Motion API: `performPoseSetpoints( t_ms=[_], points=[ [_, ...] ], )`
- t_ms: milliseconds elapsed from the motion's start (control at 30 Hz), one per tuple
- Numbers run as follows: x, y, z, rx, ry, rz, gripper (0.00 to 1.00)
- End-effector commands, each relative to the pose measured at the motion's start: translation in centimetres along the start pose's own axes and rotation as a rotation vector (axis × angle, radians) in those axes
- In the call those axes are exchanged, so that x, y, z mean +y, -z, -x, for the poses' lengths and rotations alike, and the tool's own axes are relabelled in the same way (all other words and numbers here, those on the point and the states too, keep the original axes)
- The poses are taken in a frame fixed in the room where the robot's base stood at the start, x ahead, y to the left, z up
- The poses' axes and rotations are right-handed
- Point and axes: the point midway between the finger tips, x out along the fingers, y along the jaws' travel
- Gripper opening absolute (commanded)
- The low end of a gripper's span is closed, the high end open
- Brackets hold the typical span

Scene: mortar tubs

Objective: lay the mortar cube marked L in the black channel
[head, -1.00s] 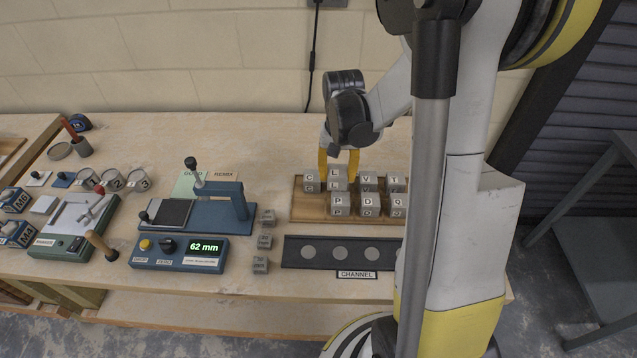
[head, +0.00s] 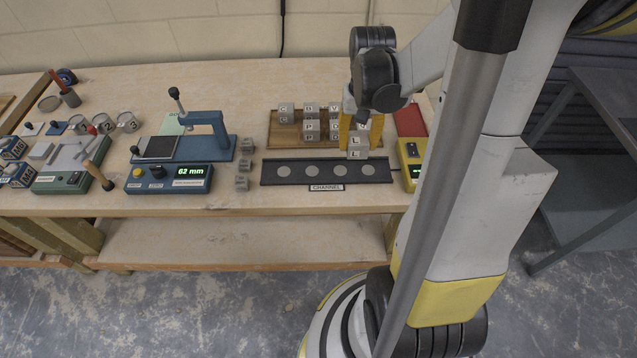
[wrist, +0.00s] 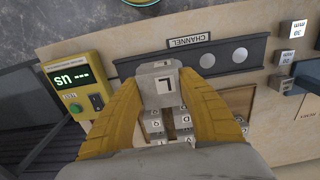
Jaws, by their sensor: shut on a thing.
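The grey mortar cube marked L (head: 355,148) is between the yellow fingers of my gripper (head: 356,125), which are shut on it. The L face also shows in the wrist view (wrist: 161,84), between the fingertips (wrist: 160,88). The black channel (head: 268,173) lies near the bench's front, with several pale round spots along it. It also shows in the wrist view (wrist: 262,47). The cube is near the back edge of the channel's right part, held upright. I cannot tell how high above the channel or bench it is.
A wooden tray (head: 273,129) with several lettered cubes stands behind the channel, close to my gripper. A yellow device (head: 412,152) with a red top stands right of the channel. Small grey blocks (head: 243,166) and a blue gauge (head: 168,178) reading 62 mm are to the left.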

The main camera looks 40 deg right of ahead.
Motion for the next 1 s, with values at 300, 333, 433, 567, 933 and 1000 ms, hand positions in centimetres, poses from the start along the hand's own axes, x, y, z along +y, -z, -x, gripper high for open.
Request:
performPoseSetpoints(
  t_ms=[300, 333, 433, 567, 933, 1000],
  points=[
    [-6.8, 1.4, -4.6, 0.0, 0.0, 0.007, 0.03],
    [-7.5, 1.6, -5.0, 0.0, 0.0, 0.007, 0.03],
    [-9.4, 2.0, -6.0, 0.0, 0.0, 0.005, 0.03],
    [-10.8, 2.3, -6.8, 0.0, 0.0, 0.002, 0.03],
    [-11.1, 2.3, -10.8, 0.0, 0.0, 0.0, 0.03],
    [-11.1, 2.4, -11.0, 0.0, 0.0, 0.0, 0.03]
  ],
)
